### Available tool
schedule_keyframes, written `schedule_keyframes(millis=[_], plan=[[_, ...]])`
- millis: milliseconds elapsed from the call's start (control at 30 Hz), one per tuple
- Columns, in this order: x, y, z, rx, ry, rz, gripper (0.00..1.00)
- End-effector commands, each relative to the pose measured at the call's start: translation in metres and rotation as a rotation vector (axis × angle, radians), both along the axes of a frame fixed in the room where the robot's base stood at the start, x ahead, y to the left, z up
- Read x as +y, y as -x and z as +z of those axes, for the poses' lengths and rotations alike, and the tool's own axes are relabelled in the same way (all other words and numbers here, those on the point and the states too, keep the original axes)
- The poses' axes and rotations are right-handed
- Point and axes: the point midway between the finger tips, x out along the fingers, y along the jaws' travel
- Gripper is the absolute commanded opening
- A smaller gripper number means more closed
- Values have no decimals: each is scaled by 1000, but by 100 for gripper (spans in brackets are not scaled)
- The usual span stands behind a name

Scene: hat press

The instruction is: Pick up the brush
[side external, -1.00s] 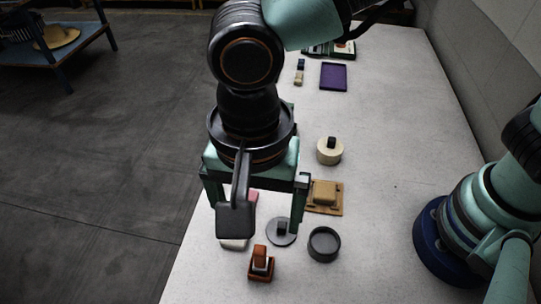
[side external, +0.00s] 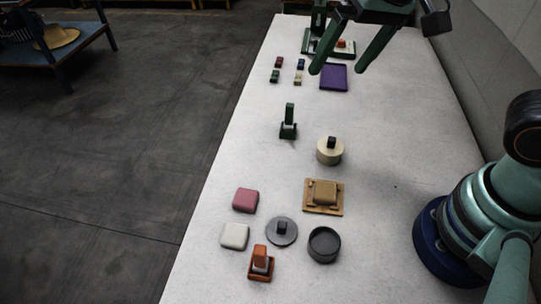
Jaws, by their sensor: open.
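No item is plainly a brush from this angle. A tan block (side external: 324,192) rests on a wooden board (side external: 310,208) at the middle right of the table. An orange upright-handled piece (side external: 260,257) stands in an orange holder (side external: 262,276) at the front. A similar green piece (side external: 289,115) stands upright in a green base (side external: 288,133) near the middle. I cannot tell which of these is the brush. My gripper (side external: 338,70) is open, its two green fingers spread and empty above the back of the table, near a purple tray (side external: 334,78).
A green-framed device (side external: 318,50) stands at the back, partly hidden by my gripper. Small coloured blocks (side external: 298,79), a cream round pot (side external: 329,153), pink (side external: 245,200) and white (side external: 234,236) pads, a grey lid (side external: 281,231) and a dark bowl (side external: 324,244) stand on the table.

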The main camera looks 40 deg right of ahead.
Motion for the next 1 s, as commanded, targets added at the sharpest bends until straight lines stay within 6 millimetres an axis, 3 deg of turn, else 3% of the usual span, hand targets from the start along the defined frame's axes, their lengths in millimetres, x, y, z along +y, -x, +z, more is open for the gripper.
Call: schedule_keyframes(millis=[33,100,300,333,400,867,1000], plan=[[-24,0,1,-42,26,23,100],[-49,2,0,-90,69,75,100],[-92,9,-3,-168,176,175,100],[-95,10,-3,-174,185,182,92],[-100,11,-4,-182,200,198,66],[-99,10,-4,-180,204,210,66],[-77,5,-6,-152,189,272,66]])
